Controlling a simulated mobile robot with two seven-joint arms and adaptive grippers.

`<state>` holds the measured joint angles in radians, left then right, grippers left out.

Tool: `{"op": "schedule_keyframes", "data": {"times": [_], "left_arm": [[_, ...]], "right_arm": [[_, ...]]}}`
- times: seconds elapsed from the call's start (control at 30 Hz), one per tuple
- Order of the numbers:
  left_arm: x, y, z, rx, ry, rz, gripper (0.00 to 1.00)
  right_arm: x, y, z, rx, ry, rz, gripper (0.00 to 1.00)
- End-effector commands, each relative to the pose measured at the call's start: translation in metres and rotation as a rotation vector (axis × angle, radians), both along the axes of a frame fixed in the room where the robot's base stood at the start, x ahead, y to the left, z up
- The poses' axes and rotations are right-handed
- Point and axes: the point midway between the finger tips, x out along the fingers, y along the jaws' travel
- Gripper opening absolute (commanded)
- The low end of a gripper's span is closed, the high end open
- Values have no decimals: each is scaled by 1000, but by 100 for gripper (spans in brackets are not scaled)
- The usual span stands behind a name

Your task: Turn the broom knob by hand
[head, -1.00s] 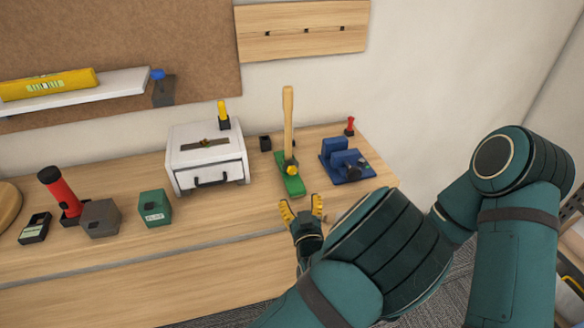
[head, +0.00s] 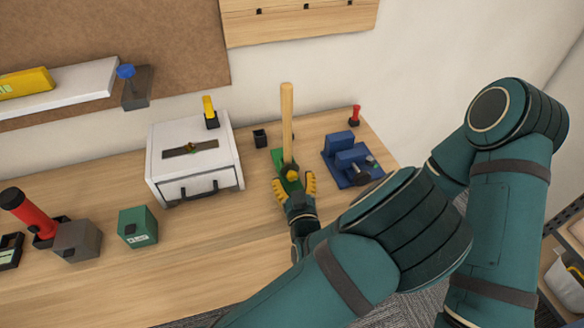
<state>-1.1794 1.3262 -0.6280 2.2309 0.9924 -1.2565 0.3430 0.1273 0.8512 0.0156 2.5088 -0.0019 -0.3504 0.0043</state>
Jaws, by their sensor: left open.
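The broom stands upright on the workbench, its wooden handle (head: 287,120) rising from a green base (head: 280,160). A small yellow knob (head: 292,175) is at the foot of the handle, on the near side. My left gripper (head: 295,186), with yellow fingers, is open right at the knob. One finger is to the left of the knob and the other to the right, slightly below it in the picture. I cannot tell whether they touch it. The fingers and palm hide the near part of the green base. My right gripper is not in view.
A white box (head: 195,165) with a drawer handle stands left of the broom. A blue vise-like fixture (head: 350,160) is close on the right. A green box (head: 138,228) and a red-handled tool (head: 28,212) are further left.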

Motion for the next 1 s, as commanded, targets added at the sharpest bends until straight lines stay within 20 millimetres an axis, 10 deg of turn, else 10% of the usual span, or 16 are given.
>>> {"op": "schedule_keyframes", "data": {"times": [0.43, 0.6, 1.0], "left_arm": [[-2, 0, 0, -1, 0, 0, 62], [-3, 0, 0, 0, 0, 0, 3], [-2, 1, 0, 130, 43, 1, 0]], "right_arm": [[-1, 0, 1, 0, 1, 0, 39], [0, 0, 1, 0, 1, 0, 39], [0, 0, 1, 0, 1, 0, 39]]}}
